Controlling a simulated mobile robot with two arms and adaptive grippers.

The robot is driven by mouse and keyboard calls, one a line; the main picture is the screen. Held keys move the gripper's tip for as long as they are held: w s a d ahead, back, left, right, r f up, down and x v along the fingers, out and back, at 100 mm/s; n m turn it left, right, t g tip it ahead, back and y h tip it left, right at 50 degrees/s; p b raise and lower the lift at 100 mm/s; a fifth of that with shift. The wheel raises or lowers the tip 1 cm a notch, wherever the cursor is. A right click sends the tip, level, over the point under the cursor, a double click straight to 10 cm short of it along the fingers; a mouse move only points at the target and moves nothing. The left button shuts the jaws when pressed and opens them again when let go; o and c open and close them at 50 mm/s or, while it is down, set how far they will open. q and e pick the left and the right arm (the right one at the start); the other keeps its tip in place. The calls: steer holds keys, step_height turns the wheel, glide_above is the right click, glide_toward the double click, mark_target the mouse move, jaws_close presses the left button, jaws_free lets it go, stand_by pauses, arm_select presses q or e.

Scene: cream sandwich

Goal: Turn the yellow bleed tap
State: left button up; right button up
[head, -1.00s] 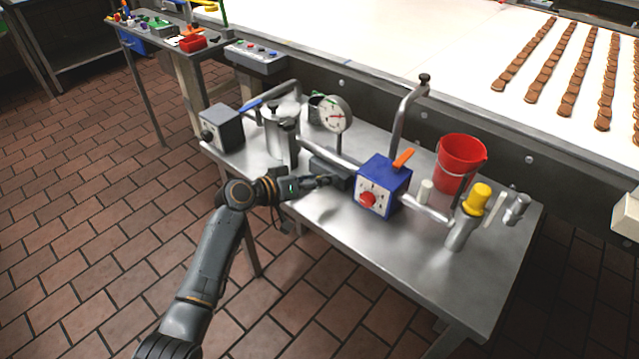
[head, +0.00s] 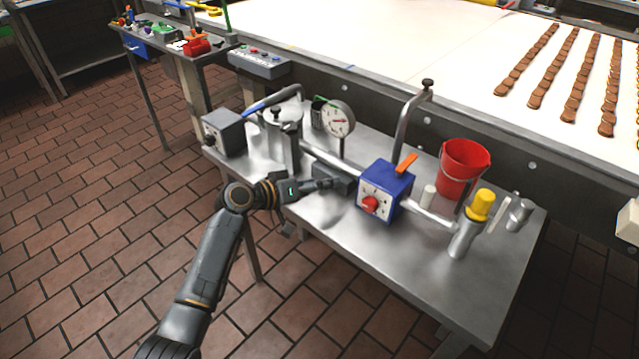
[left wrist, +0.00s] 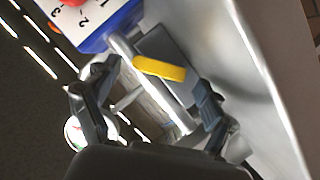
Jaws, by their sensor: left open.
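The yellow bleed tap shows in the left wrist view as a short yellow handle (left wrist: 160,68) beside a metal pipe, close to the blue numbered box. In the head view I cannot make out this handle; my left gripper (head: 328,184) may hide it. My left gripper (left wrist: 157,80) is open, with one finger on each side of the yellow handle in the wrist picture. I cannot tell how far beyond the fingertips the handle lies, and no contact is visible. My right gripper is not in view.
The blue box (head: 378,186) with a red knob and orange lever stands right of my gripper. A round gauge (head: 338,119) and metal cylinder (head: 287,150) stand behind it. A red bucket (head: 462,168) and yellow-capped fitting (head: 481,203) are farther right. The table's front (head: 400,275) is bare.

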arm_select(q)
steer(key=v, duration=1.2)
